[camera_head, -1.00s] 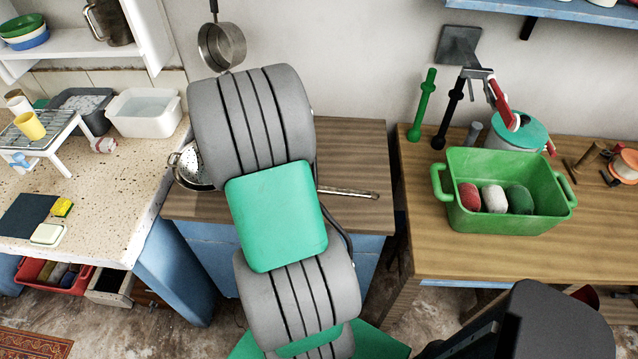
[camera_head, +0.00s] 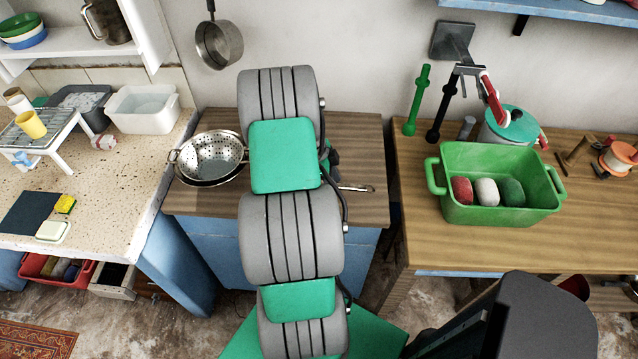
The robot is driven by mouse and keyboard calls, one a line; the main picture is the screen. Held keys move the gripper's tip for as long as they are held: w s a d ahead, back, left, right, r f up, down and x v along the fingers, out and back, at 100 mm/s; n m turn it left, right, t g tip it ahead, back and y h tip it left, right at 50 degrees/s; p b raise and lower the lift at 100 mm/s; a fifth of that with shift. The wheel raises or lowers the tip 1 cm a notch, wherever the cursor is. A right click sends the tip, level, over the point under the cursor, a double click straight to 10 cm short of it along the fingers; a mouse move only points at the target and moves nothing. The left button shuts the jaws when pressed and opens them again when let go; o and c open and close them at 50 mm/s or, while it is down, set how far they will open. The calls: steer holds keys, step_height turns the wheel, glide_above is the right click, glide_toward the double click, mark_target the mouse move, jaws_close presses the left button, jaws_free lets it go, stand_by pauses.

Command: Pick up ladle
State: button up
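A thin metal handle (camera_head: 356,188), likely the ladle's, lies on the wooden top of the middle cabinet and sticks out to the right of my arm. Its other end is hidden behind my arm. My arm reaches forward over this cabinet and covers its middle. A dark piece, probably part of my gripper (camera_head: 333,158), shows at the arm's right edge just above the handle. The fingertips are hidden, so I cannot tell whether they are open, shut or touching the handle.
A metal colander (camera_head: 212,154) sits on the cabinet left of my arm. A saucepan (camera_head: 219,44) hangs on the wall above. A green tub (camera_head: 500,212) with several coloured rolls stands on the right table (camera_head: 420,245). The left counter holds a white basin (camera_head: 142,108) and a rack.

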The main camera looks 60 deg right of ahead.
jaws_close()
stand_by(0.6)
